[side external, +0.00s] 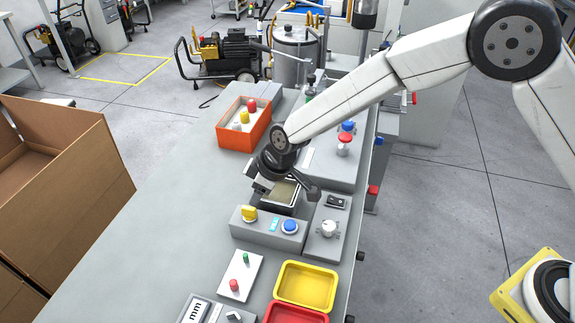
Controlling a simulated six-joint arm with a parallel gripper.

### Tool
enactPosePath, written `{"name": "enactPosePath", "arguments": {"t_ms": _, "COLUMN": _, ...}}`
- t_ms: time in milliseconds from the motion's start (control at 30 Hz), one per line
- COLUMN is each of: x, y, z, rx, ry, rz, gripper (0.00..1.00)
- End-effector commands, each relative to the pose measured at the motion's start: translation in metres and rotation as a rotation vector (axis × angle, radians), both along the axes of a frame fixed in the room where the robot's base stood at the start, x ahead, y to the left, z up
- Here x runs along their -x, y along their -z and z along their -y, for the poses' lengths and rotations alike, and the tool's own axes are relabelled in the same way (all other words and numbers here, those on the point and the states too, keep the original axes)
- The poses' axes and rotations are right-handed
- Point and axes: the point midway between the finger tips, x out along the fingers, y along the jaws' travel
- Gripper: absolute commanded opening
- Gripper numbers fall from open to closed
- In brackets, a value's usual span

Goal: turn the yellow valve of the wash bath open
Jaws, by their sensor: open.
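The yellow valve (249,213) is a small knob on the left of a low grey box. A small display and a blue button (290,227) are to its right. The wash bath (284,193) appears as a dark-rimmed basin with a brownish inside, just behind this box. My gripper (282,188) is over the basin, behind and to the right of the yellow valve. It is open, with nothing seen between its fingers, and apart from the valve. My wrist hides the back of the basin. The valve's exact handle angle is too small to tell.
A grey unit with a white knob (328,229) stands to the right. An orange box (244,123) with red and yellow knobs is behind. Red and blue valves (345,140) stand at the back right. Yellow (306,286) and red trays are in front. The bench's left side is clear.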

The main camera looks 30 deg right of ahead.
Motion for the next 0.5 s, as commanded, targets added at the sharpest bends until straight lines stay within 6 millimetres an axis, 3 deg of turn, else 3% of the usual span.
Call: {"name": "enactPosePath", "arguments": {"t_ms": 500, "x": -0.011, "y": 0.041, "z": -0.011, "rx": 0.001, "ry": 0.001, "rz": -0.002, "gripper": 0.54}}
